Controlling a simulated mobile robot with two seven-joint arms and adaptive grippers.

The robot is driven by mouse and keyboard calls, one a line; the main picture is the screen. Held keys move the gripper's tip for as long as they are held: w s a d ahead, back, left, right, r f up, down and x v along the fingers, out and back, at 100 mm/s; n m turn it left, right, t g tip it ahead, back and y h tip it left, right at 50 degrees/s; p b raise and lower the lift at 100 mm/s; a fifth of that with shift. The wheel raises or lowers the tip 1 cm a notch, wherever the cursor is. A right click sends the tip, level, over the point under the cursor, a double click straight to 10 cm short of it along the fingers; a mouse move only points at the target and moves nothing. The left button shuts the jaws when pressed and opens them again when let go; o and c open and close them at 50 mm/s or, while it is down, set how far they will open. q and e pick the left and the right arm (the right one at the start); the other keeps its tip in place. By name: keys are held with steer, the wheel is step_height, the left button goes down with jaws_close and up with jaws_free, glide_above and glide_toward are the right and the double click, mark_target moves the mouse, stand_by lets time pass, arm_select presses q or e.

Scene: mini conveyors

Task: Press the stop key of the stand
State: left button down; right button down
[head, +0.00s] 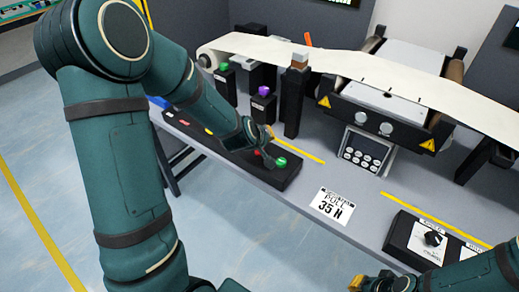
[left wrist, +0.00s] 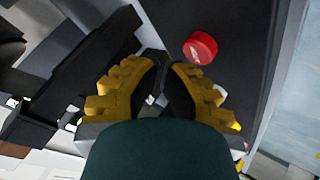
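A round red key (left wrist: 200,47) with pale lettering stands on a dark panel in the left wrist view, just beyond and to the right of my left fingertips. My left gripper (left wrist: 163,68) has its yellow-backed fingers drawn together at the tips, with only a narrow gap and nothing held. In the head view my left gripper (head: 268,136) hangs over the right end of a long black key stand (head: 231,163), beside a green key (head: 281,162). The red key is mostly hidden there, and I cannot tell contact. My right gripper (head: 370,284) is cut off by the bottom edge.
A cream conveyor belt (head: 340,62) runs behind the stand. Black posts with a purple cap (head: 264,91) and a green cap (head: 223,67) stand close by. A label reading 35 N (head: 333,206) lies on the grey table. A knob box (head: 405,236) sits at right.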

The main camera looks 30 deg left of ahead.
arm_select(q)
steer(key=shift+f+b, duration=0.3)
steer(key=shift+f, duration=0.1)
steer(key=shift+f, duration=0.45)
stand_by(0.6)
steer(key=shift+r, duration=0.1)
steer(key=shift+r+p, duration=0.55)
steer(key=shift+r, duration=0.25)
steer(key=shift+r, duration=0.1)
step_height(320, 180, up, 5)
steer(key=p, duration=0.4)
stand_by(0.4)
